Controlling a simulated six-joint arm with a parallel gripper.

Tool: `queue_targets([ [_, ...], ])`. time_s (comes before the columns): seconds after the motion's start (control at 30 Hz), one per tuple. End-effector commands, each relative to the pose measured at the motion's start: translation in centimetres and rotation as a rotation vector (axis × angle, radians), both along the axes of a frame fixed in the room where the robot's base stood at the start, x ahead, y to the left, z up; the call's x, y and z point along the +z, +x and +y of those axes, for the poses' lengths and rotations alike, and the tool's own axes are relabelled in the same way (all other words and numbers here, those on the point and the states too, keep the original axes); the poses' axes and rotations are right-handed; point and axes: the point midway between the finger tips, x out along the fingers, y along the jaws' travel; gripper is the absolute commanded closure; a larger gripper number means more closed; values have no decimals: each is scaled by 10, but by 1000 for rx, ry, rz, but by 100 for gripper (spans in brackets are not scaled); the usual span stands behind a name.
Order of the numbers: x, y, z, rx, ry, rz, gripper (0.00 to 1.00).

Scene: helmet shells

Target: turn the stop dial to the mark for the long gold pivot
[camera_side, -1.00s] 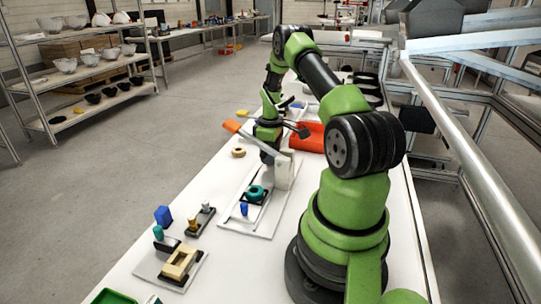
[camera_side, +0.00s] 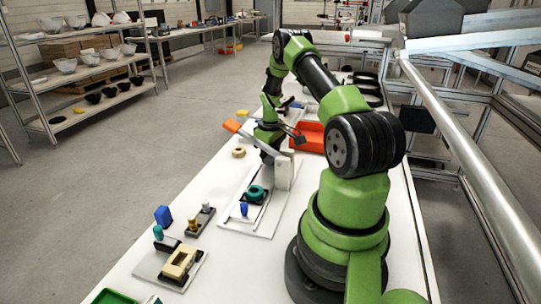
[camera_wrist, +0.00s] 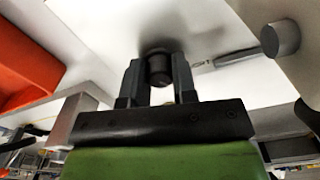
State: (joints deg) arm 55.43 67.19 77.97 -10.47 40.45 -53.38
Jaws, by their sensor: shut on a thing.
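In the wrist view, my gripper (camera_wrist: 157,82) has its two dark fingers on either side of a dark round knob (camera_wrist: 160,68), which looks like the stop dial, and is shut on it. The dial's marks cannot be read. In the side view, my gripper (camera_side: 266,148) is low over the bench beside the lever press, and my wrist hides the dial. A short gold pin (camera_side: 193,225) and a grey-topped pin (camera_side: 206,208) stand on a dark block at the left; I cannot tell whether the gold one is the long pivot.
The press has a pale upright block (camera_side: 283,173), an orange-handled lever (camera_side: 232,126) and a teal ring (camera_side: 256,193) on its plate. A red bin (camera_side: 311,138) is behind my gripper.

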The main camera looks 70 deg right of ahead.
Motion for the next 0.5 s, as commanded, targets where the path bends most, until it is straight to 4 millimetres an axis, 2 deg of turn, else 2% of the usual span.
queue_targets([
  [0.33, 0, 0, 0, -49, 0, -1, 98],
  [0.37, 0, 0, 0, -49, 0, -1, 72],
  [0.47, 0, 0, 0, -48, 0, -1, 49],
  [0.5, 0, 0, 0, -48, 0, -1, 49],
])
